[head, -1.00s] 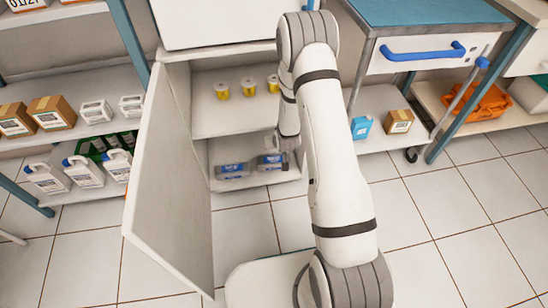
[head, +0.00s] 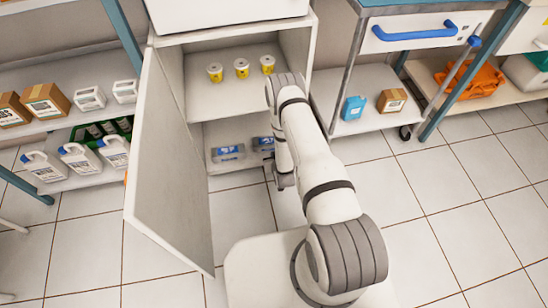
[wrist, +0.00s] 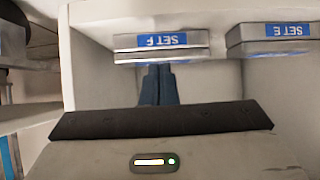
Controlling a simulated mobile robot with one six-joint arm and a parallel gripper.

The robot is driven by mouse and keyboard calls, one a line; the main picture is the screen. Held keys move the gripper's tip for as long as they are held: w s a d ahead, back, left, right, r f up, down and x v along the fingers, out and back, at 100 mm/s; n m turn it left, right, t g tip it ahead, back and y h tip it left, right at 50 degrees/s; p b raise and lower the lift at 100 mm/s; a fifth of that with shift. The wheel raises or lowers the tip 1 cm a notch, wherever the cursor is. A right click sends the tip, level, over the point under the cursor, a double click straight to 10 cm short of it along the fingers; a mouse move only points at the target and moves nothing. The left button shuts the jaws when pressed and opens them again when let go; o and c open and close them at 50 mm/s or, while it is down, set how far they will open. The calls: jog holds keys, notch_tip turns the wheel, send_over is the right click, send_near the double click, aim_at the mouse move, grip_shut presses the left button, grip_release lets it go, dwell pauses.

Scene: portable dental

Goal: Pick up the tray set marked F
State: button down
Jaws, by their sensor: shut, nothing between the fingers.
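The tray set marked F (wrist: 162,48) is a grey metallic case with a blue label, upside down in the wrist view. In the head view it appears to be the right-hand case (head: 263,145) on the cabinet's lower shelf, partly hidden by my arm. The tray set marked E (wrist: 275,38) is beside it, with a gap between; it seems to be the left-hand case in the head view (head: 228,153). My gripper (wrist: 158,70) is shut and empty, its fingers pointing toward set F. In the head view my gripper (head: 284,181) is low in front of the cabinet. Contact with set F cannot be told.
The cabinet door (head: 165,170) stands open on the left. Yellow cups (head: 241,68) stand on the upper shelf (head: 232,98). A side wall (wrist: 85,75) is close to set F in the wrist view. Tiled floor (head: 420,210) is clear to the right.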

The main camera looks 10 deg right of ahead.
aim_at(269, 139)
jog(key=w+b, duration=0.3)
jog(key=w, duration=0.6)
jog(key=shift+f, duration=0.15)
jog(key=shift+s+f+b, duration=0.25)
jog(key=shift+f+b, duration=0.3)
jog(key=shift+f, duration=0.05)
